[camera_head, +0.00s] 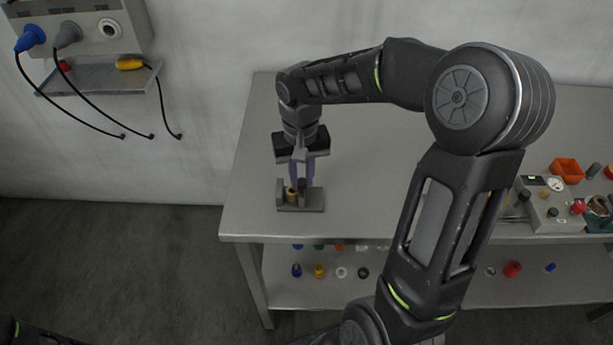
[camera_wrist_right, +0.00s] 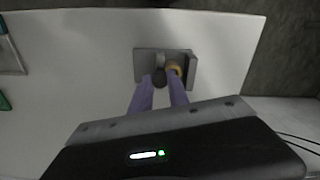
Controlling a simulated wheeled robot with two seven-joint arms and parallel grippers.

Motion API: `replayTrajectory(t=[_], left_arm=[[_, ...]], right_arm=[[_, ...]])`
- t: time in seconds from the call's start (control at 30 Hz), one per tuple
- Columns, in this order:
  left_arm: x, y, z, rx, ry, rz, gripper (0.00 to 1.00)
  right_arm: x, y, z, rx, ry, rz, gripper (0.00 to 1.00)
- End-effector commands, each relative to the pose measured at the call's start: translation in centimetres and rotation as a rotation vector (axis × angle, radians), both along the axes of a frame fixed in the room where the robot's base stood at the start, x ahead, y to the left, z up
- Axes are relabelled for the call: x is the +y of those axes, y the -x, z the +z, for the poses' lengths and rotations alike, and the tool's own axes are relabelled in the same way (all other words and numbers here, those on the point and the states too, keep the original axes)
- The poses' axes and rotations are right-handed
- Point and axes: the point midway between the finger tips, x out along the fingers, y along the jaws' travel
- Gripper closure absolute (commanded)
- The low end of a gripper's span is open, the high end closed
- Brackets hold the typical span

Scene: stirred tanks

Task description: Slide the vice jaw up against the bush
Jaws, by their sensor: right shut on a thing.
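A small grey vice (camera_head: 314,199) stands on the left part of the bench top. It also shows in the wrist view (camera_wrist_right: 145,66), with an upright end block at its right there. The brass-coloured bush (camera_head: 292,193) stands in the vice, close beside that end block. In the wrist view the bush (camera_wrist_right: 177,69) is partly hidden by one finger. My right gripper (camera_head: 303,182) points down with its purple fingers at the vice. It is shut on the vice jaw, a dark rounded piece (camera_wrist_right: 158,78) just beside the bush. Any gap between jaw and bush is hidden by the finger.
The bench top (camera_head: 250,165) is clear around the vice. An orange bin (camera_head: 567,170) and a grey control box (camera_head: 553,211) stand at the right. Several small parts lie on the lower shelf (camera_head: 420,285). A wall unit with cables hangs at the left.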

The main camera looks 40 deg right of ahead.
Motion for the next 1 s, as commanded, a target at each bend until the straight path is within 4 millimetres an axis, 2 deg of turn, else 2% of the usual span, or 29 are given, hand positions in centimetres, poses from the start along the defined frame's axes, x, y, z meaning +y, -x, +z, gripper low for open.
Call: replayTrajectory(t=[0.07,0.27,0.3,0.57,0.87,1.0], left_arm=[[0.0,0.0,-0.3,-0.001,0.001,0.0,0.55],[0.0,0.0,-0.2,-0.001,0.001,0.0,0.55],[0.0,0.0,-0.2,-0.001,0.001,-0.001,0.55],[0.0,0.0,-0.2,-0.001,0.001,0.0,0.55],[0.0,0.0,-0.3,-0.001,0.001,0.0,0.55],[0.0,0.0,-0.4,-0.001,0.001,-0.001,0.55]], right_arm=[[0.6,-0.5,-0.1,-0.005,-0.001,0.003,1.0],[0.6,-0.5,0.0,-0.005,-0.001,0.002,1.0],[0.6,-0.5,0.0,-0.005,-0.001,0.002,0.78],[0.6,-0.5,0.0,-0.004,-0.001,0.001,0.57],[0.5,-0.5,0.2,-0.004,-0.001,0.001,0.57],[0.5,-0.6,1.5,-0.008,0.0,0.0,0.57]])
